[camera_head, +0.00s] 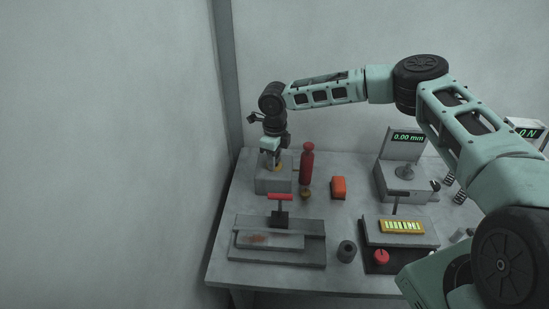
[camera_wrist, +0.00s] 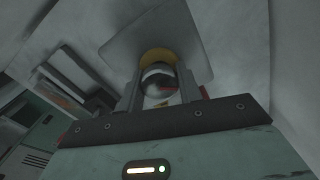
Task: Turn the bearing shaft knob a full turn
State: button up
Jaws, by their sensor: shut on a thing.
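My gripper (camera_head: 272,160) points down over a grey block (camera_head: 272,183) at the back left of the table. In the wrist view its two fingers (camera_wrist: 160,82) stand on either side of a shiny round metal knob (camera_wrist: 157,76), shut on it. A yellow ring (camera_wrist: 159,56) shows behind the knob, in front of a pale grey plate (camera_wrist: 135,42). In the head view a bit of yellow (camera_head: 279,166) shows by the fingertips; the knob itself is mostly hidden there. Any mark showing how far the knob is turned cannot be told.
A tall red tool (camera_head: 307,165) stands close to the right of the block, with an orange box (camera_head: 339,187) beyond. A red-handled press (camera_head: 281,198) stands in front. A gauge reading 0.00 mm (camera_head: 408,138) is at the back right. The left wall is near.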

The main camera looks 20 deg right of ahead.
jog(key=o, duration=1)
jog(key=shift+d, duration=0.1)
notch_tip(320, 180, up, 18)
jog(key=shift+f+b, duration=0.25)
jog(key=shift+b, duration=0.05)
